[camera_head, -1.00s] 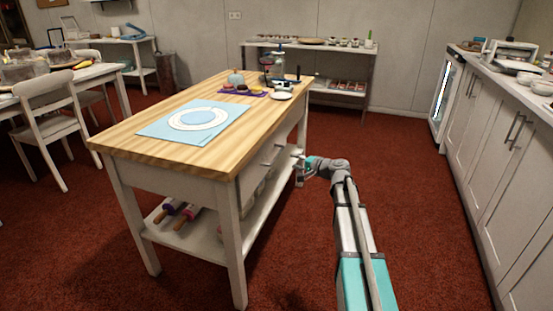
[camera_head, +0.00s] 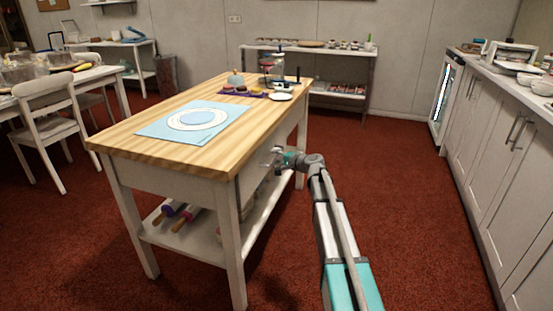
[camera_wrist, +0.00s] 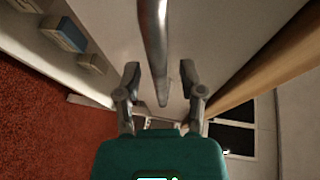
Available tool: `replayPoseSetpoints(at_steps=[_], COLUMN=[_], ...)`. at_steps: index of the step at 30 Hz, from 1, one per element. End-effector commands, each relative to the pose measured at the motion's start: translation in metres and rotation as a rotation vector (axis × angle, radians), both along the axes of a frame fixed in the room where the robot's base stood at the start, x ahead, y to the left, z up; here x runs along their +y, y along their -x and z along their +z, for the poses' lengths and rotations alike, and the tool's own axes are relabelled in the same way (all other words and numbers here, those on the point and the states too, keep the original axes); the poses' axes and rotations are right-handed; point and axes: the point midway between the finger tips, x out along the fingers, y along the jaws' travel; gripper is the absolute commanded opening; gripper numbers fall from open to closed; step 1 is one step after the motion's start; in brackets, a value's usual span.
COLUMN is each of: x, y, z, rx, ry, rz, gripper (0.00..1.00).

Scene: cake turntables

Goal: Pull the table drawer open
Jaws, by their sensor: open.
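The table (camera_head: 150,150) has a wooden top and white legs, with a drawer in its right side. The white drawer front (camera_wrist: 200,30) shows in the wrist view and looks closed. Its metal bar handle (camera_wrist: 154,45) runs down the middle of that view. My gripper (camera_wrist: 160,75) is open, with one finger on each side of the handle's lower end. I see no clear contact between fingers and bar. In the head view my gripper (camera_head: 276,158) is at the table's right side, where it hides part of the drawer front and handle.
A lower shelf (camera_head: 215,238) under the table holds rolling pins (camera_head: 180,214). A blue mat (camera_head: 165,130) and small items lie on the top. White cabinets (camera_head: 500,170) stand along the right. The red floor between them and the table is free.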

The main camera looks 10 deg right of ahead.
Motion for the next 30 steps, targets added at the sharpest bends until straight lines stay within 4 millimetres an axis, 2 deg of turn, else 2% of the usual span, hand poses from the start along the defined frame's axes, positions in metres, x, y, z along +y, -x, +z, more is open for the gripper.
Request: replayPoseSetpoints(at_steps=[5, 13, 30], x=[0.0001, 0.0000, 0.0022], y=[0.0002, 0.0002, 0.0045], z=[0.0001, 0.0001, -0.0001], rx=[0.000, 0.000, 0.000], ry=[0.000, 0.000, 0.001], rz=[0.000, 0.000, 0.009], gripper=[0.49, 0.00, 0.00])
